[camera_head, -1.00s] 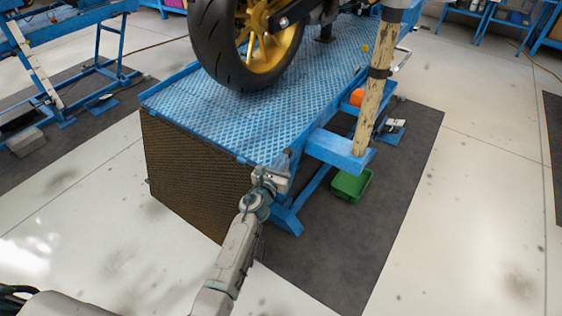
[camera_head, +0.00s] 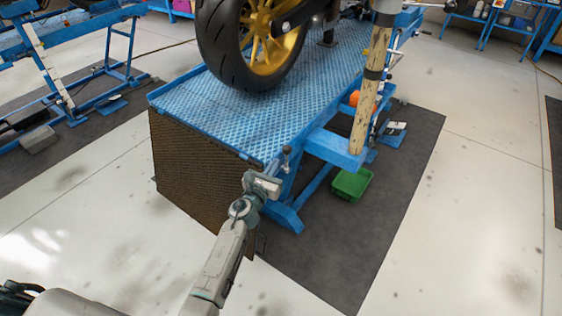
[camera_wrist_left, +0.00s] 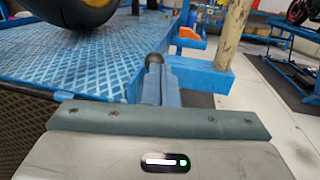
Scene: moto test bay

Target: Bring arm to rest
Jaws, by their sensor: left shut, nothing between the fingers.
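My left arm reaches up from the bottom of the head view. Its gripper (camera_head: 281,160) is shut and empty, in front of the near right corner of the blue motorcycle lift (camera_head: 215,108). My right gripper is in neither view.
A motorcycle wheel (camera_head: 240,60) with a gold rim stands on the lift platform. A green bin (camera_head: 351,184) sits on the dark mat (camera_head: 385,225). Pale floor (camera_head: 455,240) is clear at right.

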